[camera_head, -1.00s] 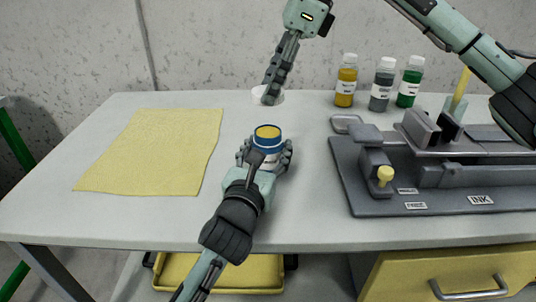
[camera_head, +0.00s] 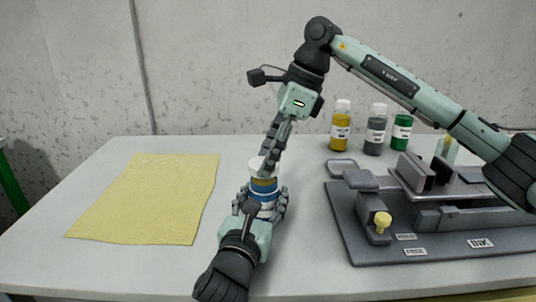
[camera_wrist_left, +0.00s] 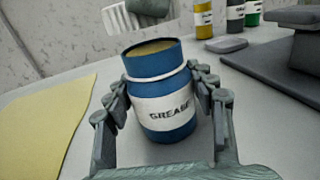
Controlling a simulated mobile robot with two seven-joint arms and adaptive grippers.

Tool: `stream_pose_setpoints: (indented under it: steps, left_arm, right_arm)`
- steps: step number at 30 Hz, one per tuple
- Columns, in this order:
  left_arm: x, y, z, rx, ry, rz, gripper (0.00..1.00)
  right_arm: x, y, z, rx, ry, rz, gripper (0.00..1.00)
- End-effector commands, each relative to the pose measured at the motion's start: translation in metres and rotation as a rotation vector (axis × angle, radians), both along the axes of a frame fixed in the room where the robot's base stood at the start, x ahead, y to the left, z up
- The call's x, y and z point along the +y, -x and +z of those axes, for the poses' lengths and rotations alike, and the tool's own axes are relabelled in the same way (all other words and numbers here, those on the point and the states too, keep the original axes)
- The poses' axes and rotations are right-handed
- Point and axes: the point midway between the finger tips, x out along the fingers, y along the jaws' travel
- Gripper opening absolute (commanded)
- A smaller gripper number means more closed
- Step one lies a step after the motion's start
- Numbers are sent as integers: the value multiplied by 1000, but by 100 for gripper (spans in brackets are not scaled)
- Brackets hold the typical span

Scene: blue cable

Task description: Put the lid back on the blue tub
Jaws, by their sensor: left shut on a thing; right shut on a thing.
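The blue tub (camera_head: 263,196), banded white and labelled GREASE, is upright and open, with yellow-brown contents showing in its mouth. My left gripper (camera_head: 263,204) is shut around its sides; the left wrist view also shows the tub (camera_wrist_left: 165,95) between the fingers. My right gripper (camera_head: 268,166) comes down from above and is shut on the white lid (camera_head: 255,164). In the head view the lid is just above and behind the tub's rim, partly hidden by the fingers. In the left wrist view the lid (camera_wrist_left: 118,20) is beyond the rim, apart from it.
A yellow cloth (camera_head: 150,198) lies flat on the left of the white table (camera_head: 120,148). Yellow, grey and green bottles (camera_head: 376,123) stand at the back right. A grey fixture on a dark plate (camera_head: 350,232) labelled INK fills the right side. Table between cloth and plate is mostly clear.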

Motion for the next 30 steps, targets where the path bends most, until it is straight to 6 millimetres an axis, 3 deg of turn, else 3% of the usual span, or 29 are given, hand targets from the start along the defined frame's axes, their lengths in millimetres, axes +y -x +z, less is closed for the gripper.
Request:
stream_pose_setpoints:
  steps: [9, 30]
  left_arm:
    - [0, 0, -1, 1, 0, 0, 3]
    - [0, 0, -1, 1, 0, 0, 3]
  right_arm:
    - [0, 0, -17, 2, 0, 1, 38]
    - [0, 0, -20, 1, 0, 1, 38]
